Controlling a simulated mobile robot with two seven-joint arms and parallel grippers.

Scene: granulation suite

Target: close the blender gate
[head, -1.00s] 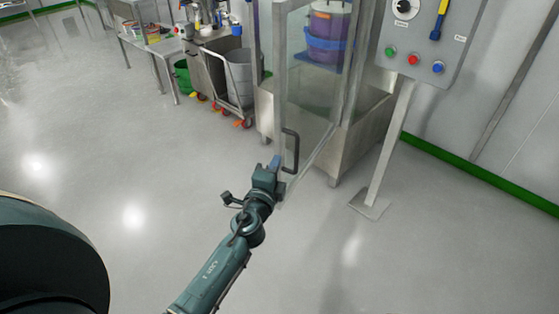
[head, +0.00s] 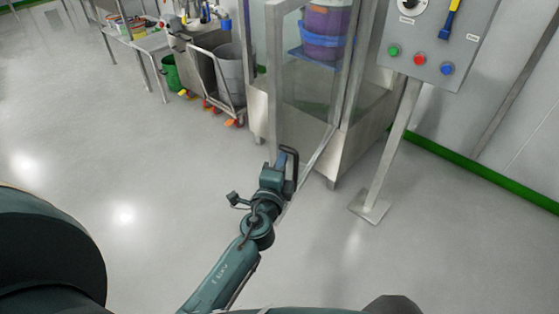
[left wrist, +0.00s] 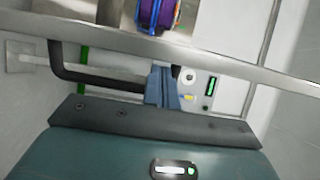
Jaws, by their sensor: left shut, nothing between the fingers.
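The blender gate (head: 276,95) is a clear panel in a metal frame, standing ajar and swung out towards me from the blender enclosure (head: 363,133). Its dark bar handle (head: 292,170) is on the gate's near edge. My left gripper (head: 282,157) is at the handle, its fingers shut with nothing between them. In the left wrist view, the shut fingers (left wrist: 160,84) point at the metal gate frame (left wrist: 190,56), beside the dark handle (left wrist: 75,73). I cannot tell whether they touch it. My right gripper is not in view.
A control panel (head: 432,40) with green, red and blue buttons stands on a post to the right. A purple and blue vessel (head: 325,30) is behind the gate. The left floor is clear.

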